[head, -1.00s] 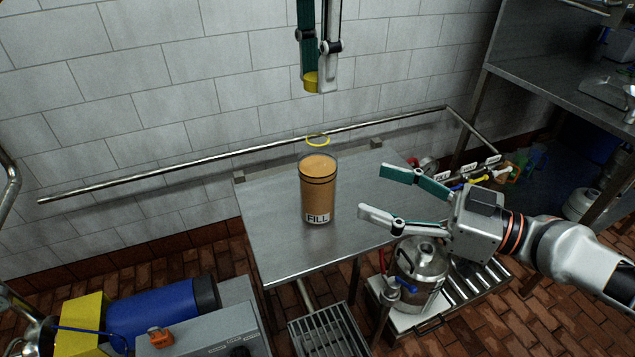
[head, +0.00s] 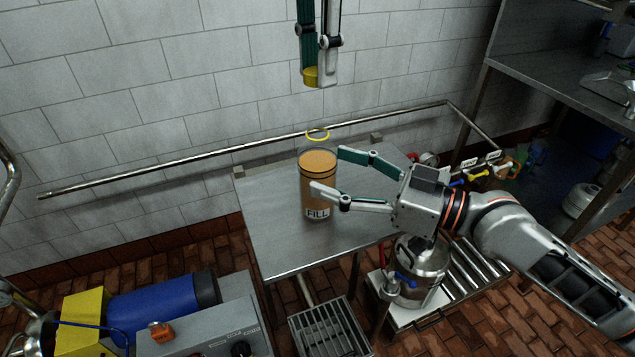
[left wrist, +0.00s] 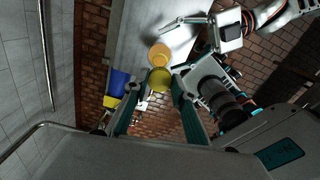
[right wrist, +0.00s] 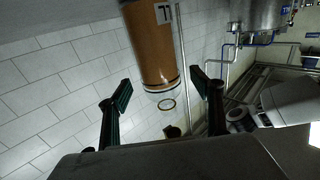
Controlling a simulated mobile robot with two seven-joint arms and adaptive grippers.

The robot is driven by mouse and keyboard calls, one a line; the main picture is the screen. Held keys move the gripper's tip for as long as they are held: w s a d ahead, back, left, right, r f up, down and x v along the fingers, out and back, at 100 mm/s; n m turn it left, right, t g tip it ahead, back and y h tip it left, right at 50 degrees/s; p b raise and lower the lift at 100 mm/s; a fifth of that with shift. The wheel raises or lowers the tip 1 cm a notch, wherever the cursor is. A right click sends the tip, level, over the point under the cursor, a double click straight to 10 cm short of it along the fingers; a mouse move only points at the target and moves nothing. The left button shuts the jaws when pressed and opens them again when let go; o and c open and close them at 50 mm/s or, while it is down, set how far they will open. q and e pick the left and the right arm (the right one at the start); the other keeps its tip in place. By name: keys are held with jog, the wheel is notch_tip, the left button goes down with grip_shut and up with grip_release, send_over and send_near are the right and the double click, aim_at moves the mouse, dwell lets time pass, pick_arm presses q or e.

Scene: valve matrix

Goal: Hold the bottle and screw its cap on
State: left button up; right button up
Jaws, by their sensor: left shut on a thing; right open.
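The bottle (head: 316,205) stands upright on the steel table, filled with something orange-brown and labelled FILL. It also shows in the right wrist view (right wrist: 150,50). A yellow ring (head: 318,134) marks its clear top. My right gripper (head: 328,170) is open at the bottle's right side. One finger overlaps the bottle's front and the other is by its upper right edge; I cannot tell if they touch it. My left gripper (head: 320,80) points down above the bottle, shut on the yellow cap (head: 311,77). The cap (left wrist: 159,80) is apart from the bottle.
The steel table (head: 265,240) is otherwise clear. A rail (head: 200,175) runs along the tiled wall behind it. A metal vessel (head: 420,265) stands low at the right front. A blue motor (head: 165,308) is at the lower left.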

jog(key=shift+x, duration=2.05)
jog(key=shift+c, duration=0.3)
jog(key=c, duration=1.6)
pick_arm(q)
send_over(318, 124)
jog(key=shift+f, duration=2.5)
pick_arm(e)
jog(key=shift+c, duration=0.4)
pick_arm(q)
jog(key=shift+f, duration=0.1)
jog(key=shift+f, duration=0.8)
jog(key=shift+f, duration=0.55)
